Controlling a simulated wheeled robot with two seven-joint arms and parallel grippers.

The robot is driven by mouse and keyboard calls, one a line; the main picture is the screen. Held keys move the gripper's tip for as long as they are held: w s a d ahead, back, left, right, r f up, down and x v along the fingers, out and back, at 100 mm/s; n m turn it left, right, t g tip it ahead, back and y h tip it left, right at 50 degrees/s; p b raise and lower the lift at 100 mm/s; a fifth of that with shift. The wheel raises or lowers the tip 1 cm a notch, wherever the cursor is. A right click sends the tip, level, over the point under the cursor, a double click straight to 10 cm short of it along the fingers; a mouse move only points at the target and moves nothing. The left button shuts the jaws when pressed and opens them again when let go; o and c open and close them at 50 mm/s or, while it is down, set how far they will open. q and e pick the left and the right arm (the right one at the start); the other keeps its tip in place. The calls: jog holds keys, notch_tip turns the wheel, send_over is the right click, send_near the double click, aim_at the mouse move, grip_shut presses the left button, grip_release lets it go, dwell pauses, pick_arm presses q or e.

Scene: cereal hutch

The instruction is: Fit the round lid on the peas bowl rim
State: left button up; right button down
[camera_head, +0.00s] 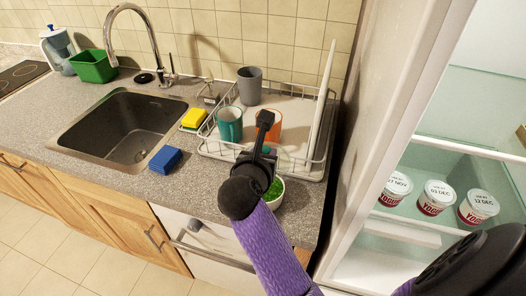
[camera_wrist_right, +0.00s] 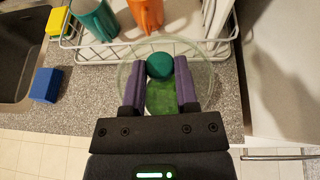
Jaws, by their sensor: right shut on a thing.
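My right gripper (camera_wrist_right: 160,72) is shut on the dark green knob of the round lid (camera_wrist_right: 206,78), with one purple finger on each side. The lid is clear glass and spreads out past both fingers. The peas bowl (camera_head: 277,203) is pale, with green peas inside, and stands at the counter's front right, below my right gripper (camera_head: 266,150). In the wrist view the green peas (camera_wrist_right: 162,100) show through the lid between the fingers. The lid is over the bowl; I cannot tell whether it touches the rim. The hand hides part of both. My left gripper is not in view.
A wire dish rack (camera_head: 222,152) stands just behind the bowl, holding a teal cup (camera_head: 229,125), an orange cup (camera_head: 275,128) and a grey cup (camera_head: 249,85). A blue sponge (camera_head: 165,160) lies left. The open fridge (camera_head: 400,235) is right. The counter's front edge is close.

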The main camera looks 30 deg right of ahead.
notch_tip(320, 180, down, 3)
jog(key=shift+f+b, duration=0.1)
jog(key=shift+b, duration=1.1)
notch_tip(320, 180, down, 3)
jog(key=b, duration=0.3)
notch_tip(320, 180, down, 2)
jog(key=shift+b, duration=0.8)
jog(key=shift+f, duration=0.1)
jog(key=shift+f, duration=0.15)
jog(key=shift+c, duration=1.4)
grip_release()
jog(key=shift+a, duration=0.1)
